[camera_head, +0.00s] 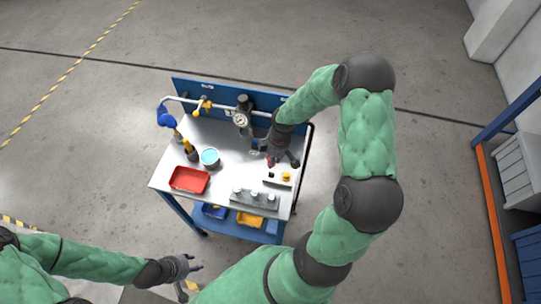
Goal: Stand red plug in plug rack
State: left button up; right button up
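A small red piece (270,161), likely the red plug, shows at the fingers of my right gripper (281,163), over the right side of the bench top. The gripper points down; the view is too small to tell whether it is shut on the piece. Just in front is a low light block (278,180), likely the plug rack, with a yellow plug (286,175) and a dark spot to its left. My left gripper (194,265) is open and empty, in front of the bench and away from it.
The steel bench top (222,180) carries a red tray (189,179), a cyan-topped round container (210,157), and a grey block with several pale cylinders (254,196). A pipe with a gauge (240,119) and yellow and blue valve handles runs along the back. Blue and yellow bins sit below.

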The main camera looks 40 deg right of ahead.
jog(key=shift+f, duration=0.35)
notch_tip(320, 180, down, 2)
jog(key=shift+w+f+b, duration=0.1)
jog(key=shift+f+b, duration=0.05)
jog(key=shift+b, duration=0.85)
jog(key=shift+f+b, duration=1.55)
jog(key=shift+f, duration=0.35)
jog(key=shift+f+b, duration=0.9)
jog(key=shift+f, duration=0.2)
dwell(0.8)
jog(key=o, duration=1.4)
jog(key=shift+r, duration=0.15)
jog(key=shift+r+p, duration=2.95)
jog(key=shift+r, duration=0.7)
